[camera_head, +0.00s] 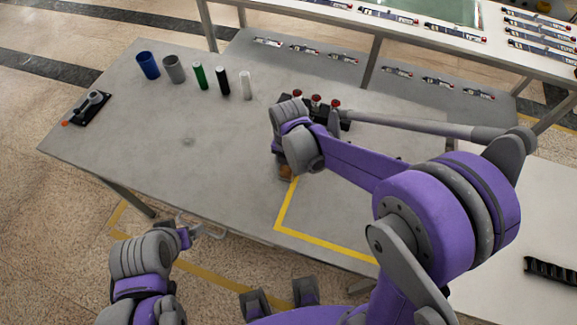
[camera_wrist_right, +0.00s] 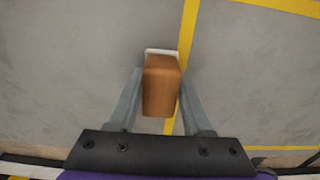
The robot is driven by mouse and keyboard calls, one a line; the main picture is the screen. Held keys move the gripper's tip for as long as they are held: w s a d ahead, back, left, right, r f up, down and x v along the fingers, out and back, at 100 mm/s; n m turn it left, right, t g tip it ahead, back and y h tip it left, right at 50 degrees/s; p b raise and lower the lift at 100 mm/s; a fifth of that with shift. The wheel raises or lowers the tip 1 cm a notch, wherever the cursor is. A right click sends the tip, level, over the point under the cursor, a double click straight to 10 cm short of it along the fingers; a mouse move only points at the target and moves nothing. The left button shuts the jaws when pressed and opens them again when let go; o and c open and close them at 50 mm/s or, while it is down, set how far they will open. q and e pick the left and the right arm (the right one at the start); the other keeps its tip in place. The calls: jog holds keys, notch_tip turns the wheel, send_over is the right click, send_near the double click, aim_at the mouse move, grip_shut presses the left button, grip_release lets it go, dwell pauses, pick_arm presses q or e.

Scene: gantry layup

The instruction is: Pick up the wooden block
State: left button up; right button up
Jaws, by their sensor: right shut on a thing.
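The wooden block (camera_wrist_right: 161,85) is orange-brown and sits between the two grey fingers of my right gripper (camera_wrist_right: 160,92) in the right wrist view. A pale edge shows at its far end. My right gripper is shut on it, with a finger on each side. In the head view a small part of the block (camera_head: 285,172) shows under my right gripper (camera_head: 288,165), over the grey table; most of it is hidden. I cannot tell whether it touches the table. My left gripper (camera_head: 196,232) is off the table's front edge, apart from the block, its fingers unclear.
The grey table (camera_head: 190,190) has a yellow line (camera_head: 325,243) marked on it. Several upright cylinders, including a blue one (camera_head: 148,65), stand at the back left. A black holder with red-topped pieces (camera_head: 316,102) is behind my right gripper. The table's left middle is clear.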

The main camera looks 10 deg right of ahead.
grip_shut()
notch_tip(320, 180, up, 10)
jog(key=shift+r+p, duration=0.1)
jog(key=shift+p, duration=0.3)
jog(key=o, duration=0.5)
grip_release()
jog(key=c, duration=0.6)
